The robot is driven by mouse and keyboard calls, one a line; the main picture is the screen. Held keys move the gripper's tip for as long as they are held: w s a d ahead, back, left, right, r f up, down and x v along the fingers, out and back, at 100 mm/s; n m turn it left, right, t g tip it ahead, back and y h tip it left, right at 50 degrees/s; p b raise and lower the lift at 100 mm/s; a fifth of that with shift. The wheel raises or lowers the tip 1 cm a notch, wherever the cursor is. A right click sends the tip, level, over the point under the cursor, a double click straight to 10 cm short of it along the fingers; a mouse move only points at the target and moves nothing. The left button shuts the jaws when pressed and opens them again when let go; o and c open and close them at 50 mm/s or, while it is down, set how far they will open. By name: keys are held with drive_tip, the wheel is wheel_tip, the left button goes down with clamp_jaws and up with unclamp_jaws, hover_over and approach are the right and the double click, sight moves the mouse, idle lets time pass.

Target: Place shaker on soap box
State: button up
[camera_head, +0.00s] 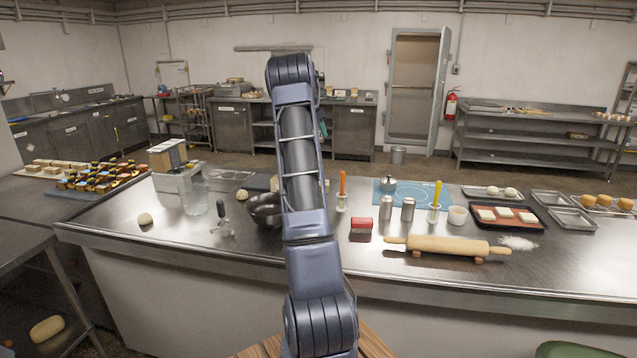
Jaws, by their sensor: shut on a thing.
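Two metal cylinders that look like shakers, a left one (386,208) and a right one (407,209), stand upright side by side on the steel counter. My arm rises through the middle of the picture and bends over at the top. My gripper is hidden behind the arm, so its jaws and anything in them do not show.
The steel counter (130,240) also holds a rolling pin (440,246) in front of the shakers, a dark bowl (264,210), a glass jar (196,196) and a white cup (457,215). Orange-handled (342,190) and yellow-handled (437,195) tools stand upright. Trays (572,219) fill the right side. Bare counter lies front left.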

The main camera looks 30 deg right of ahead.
wheel_tip(320, 180, down, 20)
drive_tip(key=shift+r, duration=0.1)
idle(0.5)
drive_tip(key=o, duration=1.1)
drive_tip(key=shift+f, duration=0.2)
drive_tip(key=shift+c, duration=0.2)
drive_tip(key=shift+r, duration=0.1)
drive_tip(key=v, duration=1.2)
drive_tip(key=s+a+r+m+t+y, duration=0.1)
drive_tip(key=s+a+r+m, duration=0.5)
drive_tip(key=s+a, duration=0.5)
drive_tip(key=s+a+r+m+t+y, duration=0.25)
drive_tip(key=s+a+r, duration=0.6)
drive_tip(key=a, duration=0.55)
drive_tip(key=s+a+f+m, duration=0.2)
drive_tip(key=s+a, duration=0.3)
drive_tip(key=s, duration=0.4)
drive_tip(key=s+a+f+m, duration=0.1)
drive_tip(key=s+a+m, duration=0.3)
drive_tip(key=s, duration=0.5)
drive_tip(key=s+a+f+m+t+y, duration=0.1)
drive_tip(key=s+a+f+m, duration=0.1)
drive_tip(key=s+a, duration=0.6)
drive_tip(key=shift+s+a+f+m, duration=0.3)
drive_tip(key=shift+s+m, duration=0.45)
drive_tip(key=shift+s, duration=0.3)
